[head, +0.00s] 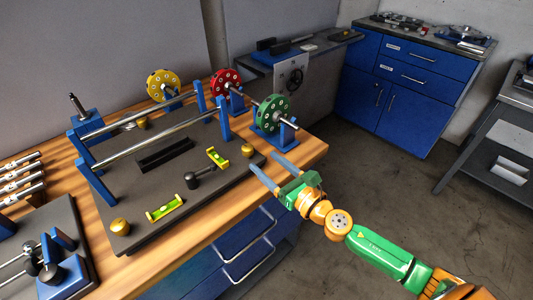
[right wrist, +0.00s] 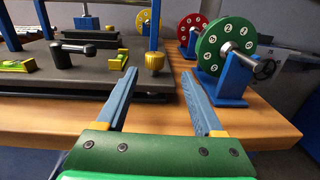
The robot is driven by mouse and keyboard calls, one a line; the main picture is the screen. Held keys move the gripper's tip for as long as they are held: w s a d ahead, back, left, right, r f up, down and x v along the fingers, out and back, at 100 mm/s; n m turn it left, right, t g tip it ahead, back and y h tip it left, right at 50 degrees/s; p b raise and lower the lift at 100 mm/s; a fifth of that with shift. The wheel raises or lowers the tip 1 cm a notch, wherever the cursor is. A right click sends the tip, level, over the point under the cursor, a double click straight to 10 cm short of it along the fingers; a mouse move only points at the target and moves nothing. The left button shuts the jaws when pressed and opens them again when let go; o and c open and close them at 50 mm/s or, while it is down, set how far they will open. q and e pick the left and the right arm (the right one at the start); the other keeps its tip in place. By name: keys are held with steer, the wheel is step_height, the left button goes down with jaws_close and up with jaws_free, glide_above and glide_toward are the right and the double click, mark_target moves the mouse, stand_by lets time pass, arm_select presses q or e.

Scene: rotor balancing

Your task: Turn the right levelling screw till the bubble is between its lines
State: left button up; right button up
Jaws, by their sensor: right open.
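The right levelling screw is a gold knob (head: 248,150) at the right corner of the dark base plate (head: 225,182); it also shows in the right wrist view (right wrist: 155,62). My right gripper (head: 268,168) is open and empty. Its fingers point at the screw, which appears beyond the fingertips, between their lines, in the wrist view. Two yellow-green bubble levels lie on the plate, one near the right screw (head: 217,157) and one at the front (head: 165,208). The bubbles are too small to read against their lines. My left gripper is out of view.
Blue posts carry steel rails (head: 160,138) over the plate. A black lever (head: 198,178) stands between the levels. Another gold screw (head: 120,227) is at the front left. A green disc (head: 271,115) on a blue stand is behind my gripper, with red (head: 226,85) and yellow (head: 162,85) discs beyond.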

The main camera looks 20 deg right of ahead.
mark_target(251, 154)
steer(key=x, duration=0.3)
steer(key=a+x, duration=0.1)
steer(key=x, duration=0.3)
steer(key=shift+s+p, duration=0.2)
steer(key=shift+p, duration=0.1)
steer(key=shift+w, duration=0.4)
steer(key=shift+a, duration=0.1)
jaws_close()
